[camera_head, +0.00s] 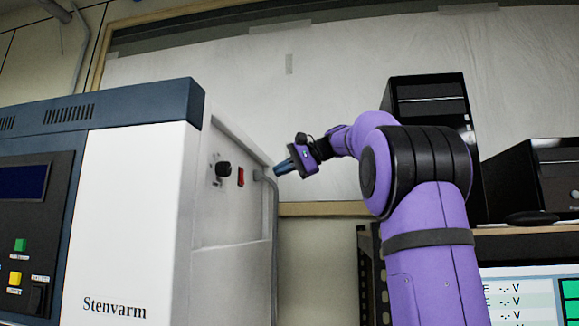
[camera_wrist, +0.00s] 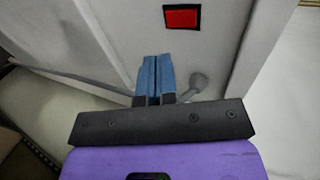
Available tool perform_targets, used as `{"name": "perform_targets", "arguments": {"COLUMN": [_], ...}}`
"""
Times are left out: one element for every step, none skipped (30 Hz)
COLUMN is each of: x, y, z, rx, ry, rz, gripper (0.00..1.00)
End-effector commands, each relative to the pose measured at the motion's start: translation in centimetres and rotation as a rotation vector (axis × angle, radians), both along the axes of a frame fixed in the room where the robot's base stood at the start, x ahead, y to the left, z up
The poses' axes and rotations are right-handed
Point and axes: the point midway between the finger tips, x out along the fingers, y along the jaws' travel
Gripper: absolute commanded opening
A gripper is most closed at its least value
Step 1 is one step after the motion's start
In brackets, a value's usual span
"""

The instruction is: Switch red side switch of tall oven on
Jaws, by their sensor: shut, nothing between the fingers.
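The tall oven (camera_head: 135,225) stands at the left in the head view, with a white front marked "Stenvarm" and a dark blue top. Its red side switch (camera_head: 241,177) is on the grey side panel, right of a black knob (camera_head: 223,169). In the wrist view the red switch (camera_wrist: 182,17) is at the top, beyond my fingertips and slightly to their right. My gripper (camera_head: 276,172) is to the right of the switch in the head view, apart from it. Its blue fingers (camera_wrist: 155,62) are shut together and empty. Whether the switch is on or off cannot be told.
A grey cable (camera_head: 268,195) comes out of the side panel below my gripper; its round fitting (camera_wrist: 198,82) shows close to my fingers. Black computer cases (camera_head: 545,180) stand on a shelf at the right. A wall is behind.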

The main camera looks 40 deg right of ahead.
Motion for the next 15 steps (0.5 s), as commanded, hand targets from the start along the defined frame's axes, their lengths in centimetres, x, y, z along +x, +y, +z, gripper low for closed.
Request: {"name": "perform_targets", "arguments": {"x": [0.7, 1.1, 1.7, 2.1, 2.5, 3.0, 3.4, 3.7, 4.3, 4.6, 4.9, 5.2, 5.5, 5.7, 6.0], "y": [0.6, 1.0, 1.4, 1.7, 2.0, 2.4, 2.7, 3.0, 3.3, 3.6, 3.9, 4.1, 4.3, 4.5, 4.7], "z": [-0.4, -0.7, -1.0, -1.2, -1.4, -1.7, -1.9, -2.1, -2.1, -2.1, -2.2, -2.2, -2.2, -2.3, -2.3], "rx": [0.001, 0.001, 0.000, 0.000, 0.001, 0.002, 0.001, 0.001, 0.000, 0.000, 0.000, 0.000, 0.000, 0.000, 0.000], "ry": [0.002, 0.002, 0.003, 0.002, 0.002, 0.001, 0.002, 0.002, 0.002, 0.002, 0.002, 0.000, 0.000, 0.000, 0.000], "rz": [0.004, 0.004, 0.004, 0.003, 0.004, 0.002, 0.003, 0.003, 0.003, 0.003, 0.003, 0.001, 0.001, 0.001, 0.002], "gripper": [0.00, 0.00, 0.00, 0.00, 0.00, 0.00, 0.00, 0.00, 0.00, 0.00, 0.00, 0.00, 0.00, 0.00, 0.00]}}
